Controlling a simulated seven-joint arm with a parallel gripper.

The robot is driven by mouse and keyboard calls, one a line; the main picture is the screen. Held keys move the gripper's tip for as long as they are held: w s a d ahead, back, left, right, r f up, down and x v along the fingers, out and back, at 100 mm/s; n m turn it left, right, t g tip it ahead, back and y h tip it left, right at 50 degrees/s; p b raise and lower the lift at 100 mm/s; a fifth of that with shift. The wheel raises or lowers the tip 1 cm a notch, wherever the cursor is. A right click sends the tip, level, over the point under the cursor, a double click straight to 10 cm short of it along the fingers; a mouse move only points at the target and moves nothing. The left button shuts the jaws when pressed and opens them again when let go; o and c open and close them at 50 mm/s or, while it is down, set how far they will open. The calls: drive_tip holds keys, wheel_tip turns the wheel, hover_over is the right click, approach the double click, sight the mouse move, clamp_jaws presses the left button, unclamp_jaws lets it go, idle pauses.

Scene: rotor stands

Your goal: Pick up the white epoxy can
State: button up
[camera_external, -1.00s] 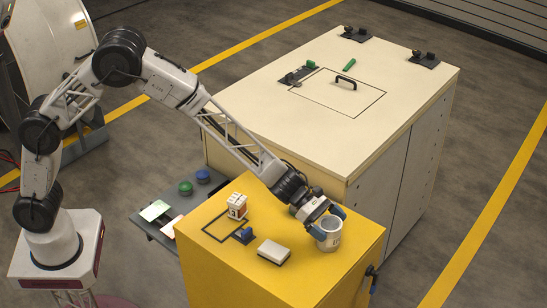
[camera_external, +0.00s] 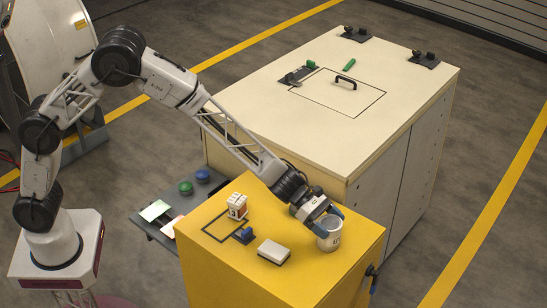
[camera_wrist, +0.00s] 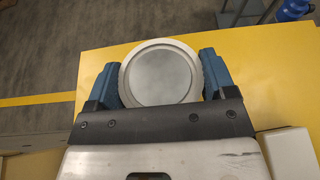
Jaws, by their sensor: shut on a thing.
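The white epoxy can (camera_external: 329,238) stands upright on the yellow cabinet top (camera_external: 300,280), near its right side. In the wrist view its round grey lid with a pale rim (camera_wrist: 160,73) sits between the two blue fingers. My gripper (camera_external: 326,219) reaches down to the can from the upper left. In the wrist view my gripper (camera_wrist: 161,80) has a finger on each side of the can, shut on it. The can's underside is hidden, so I cannot tell whether it is clear of the surface.
A white box (camera_external: 273,251), a blue-handled part (camera_external: 244,234) and a small printed box (camera_external: 237,206) sit left of the can. A large cream-topped cabinet (camera_external: 405,90) stands behind. A blue-handled fitting (camera_external: 372,273) is on the yellow cabinet's right side.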

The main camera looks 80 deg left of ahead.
drive_tip(key=shift+r, duration=0.65)
wheel_tip(320, 180, up, 2)
drive_tip(key=shift+r, duration=0.1)
drive_tip(key=s+a+r, duration=0.1)
drive_tip(key=s+a, duration=0.1)
drive_tip(key=s, duration=1.3)
drive_tip(key=shift+s+a+r, duration=0.2)
drive_tip(key=shift+s+a, duration=0.15)
